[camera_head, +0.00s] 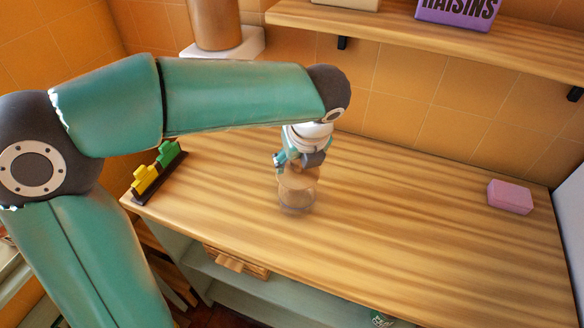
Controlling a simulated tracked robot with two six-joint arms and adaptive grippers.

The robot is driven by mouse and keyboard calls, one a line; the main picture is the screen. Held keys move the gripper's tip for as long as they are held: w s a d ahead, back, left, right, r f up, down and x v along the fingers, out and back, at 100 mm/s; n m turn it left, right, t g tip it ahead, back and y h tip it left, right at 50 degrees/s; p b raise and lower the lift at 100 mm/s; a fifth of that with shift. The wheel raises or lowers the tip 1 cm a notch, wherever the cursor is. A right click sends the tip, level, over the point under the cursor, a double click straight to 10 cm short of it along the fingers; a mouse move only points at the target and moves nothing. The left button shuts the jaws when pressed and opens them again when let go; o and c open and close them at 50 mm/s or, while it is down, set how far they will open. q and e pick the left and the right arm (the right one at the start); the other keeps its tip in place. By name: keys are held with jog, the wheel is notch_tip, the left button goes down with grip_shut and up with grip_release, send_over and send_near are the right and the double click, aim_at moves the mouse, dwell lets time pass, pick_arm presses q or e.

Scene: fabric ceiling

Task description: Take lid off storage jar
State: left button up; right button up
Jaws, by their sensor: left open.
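A clear storage jar (296,201) stands upright on the wooden worktop, left of its middle. A light tan lid (298,179) shows on top of it, and I cannot tell how tightly it sits. My left gripper (298,166) points down directly above the lid. It is open, with its fingers near the lid's upper edge; I cannot tell whether they touch it. My left arm comes in from the left and hides part of the worktop and back wall. My right gripper is not in view.
A dark rack with yellow and green clips (157,168) sits at the worktop's left edge. A pink block (510,197) lies at the far right. A shelf (450,38) with a purple raisins box (457,12) hangs above. The worktop (420,220) right of the jar is clear.

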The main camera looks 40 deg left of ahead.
pick_arm(q)
jog(key=c, duration=1.1)
notch_tip(320, 180, up, 20)
jog(key=p, duration=0.3)
jog(key=shift+p, duration=0.35)
